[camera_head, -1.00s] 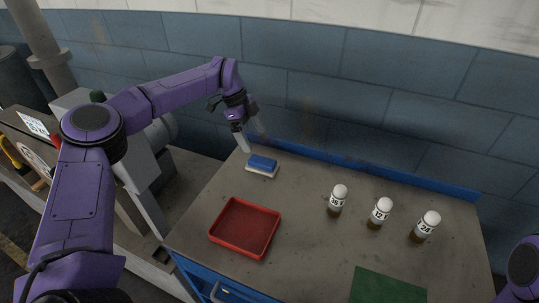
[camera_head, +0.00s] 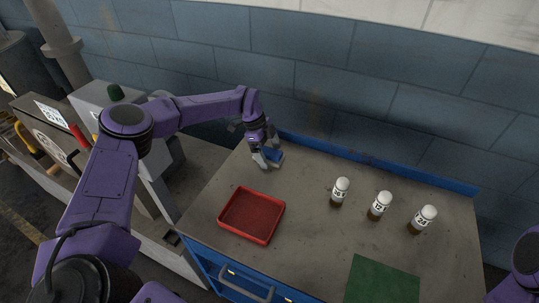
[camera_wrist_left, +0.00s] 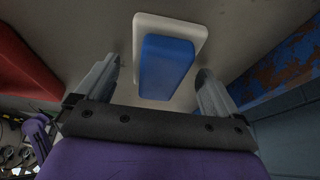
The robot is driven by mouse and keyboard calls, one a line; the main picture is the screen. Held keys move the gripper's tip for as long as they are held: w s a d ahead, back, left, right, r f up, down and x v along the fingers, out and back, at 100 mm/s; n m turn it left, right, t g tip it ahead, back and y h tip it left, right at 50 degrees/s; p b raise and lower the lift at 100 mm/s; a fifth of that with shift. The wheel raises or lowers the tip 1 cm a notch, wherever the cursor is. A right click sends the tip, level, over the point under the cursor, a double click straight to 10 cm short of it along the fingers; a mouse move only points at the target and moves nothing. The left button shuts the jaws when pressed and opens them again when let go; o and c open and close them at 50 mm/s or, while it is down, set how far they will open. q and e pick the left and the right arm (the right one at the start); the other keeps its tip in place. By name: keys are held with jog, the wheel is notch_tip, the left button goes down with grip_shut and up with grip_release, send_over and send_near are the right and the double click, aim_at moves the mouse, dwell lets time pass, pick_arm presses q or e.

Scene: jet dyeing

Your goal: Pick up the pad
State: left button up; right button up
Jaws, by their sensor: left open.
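The pad has a blue block on top of a white base. In the head view the pad (camera_head: 274,155) lies at the back left of the table, partly hidden by my left gripper (camera_head: 268,163). In the left wrist view the pad (camera_wrist_left: 167,66) lies just ahead of the open fingers. My left gripper (camera_wrist_left: 158,88) is open, with one finger to each side of the pad's near end and gaps on both sides. Only a purple part of my right arm shows at the head view's lower right edge. Its gripper is out of view.
A red tray (camera_head: 222,222) stands at the table's front left. Three white-capped bottles (camera_head: 340,192) (camera_head: 379,206) (camera_head: 422,219) stand in a row on the right. A green mat (camera_head: 382,284) lies at the front. A blue rail (camera_head: 375,163) runs along the back edge.

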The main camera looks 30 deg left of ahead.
aim_at(274, 152)
pick_arm(q)
jog(key=shift+f, duration=0.15)
jog(key=c, duration=1.2)
jog(key=shift+o, duration=0.2)
jog(key=shift+r, duration=0.35)
notch_tip(274, 152, up, 4)
jog(key=shift+w+f+p, duration=0.1)
jog(key=shift+f+p, duration=0.15)
jog(key=shift+p, duration=0.95)
jog(key=s+a+r+p, duration=0.3)
jog(key=s+r+p, duration=0.6)
jog(key=s, duration=0.4)
jog(key=shift+s+a, duration=0.25)
jog(key=shift+s, duration=0.1)
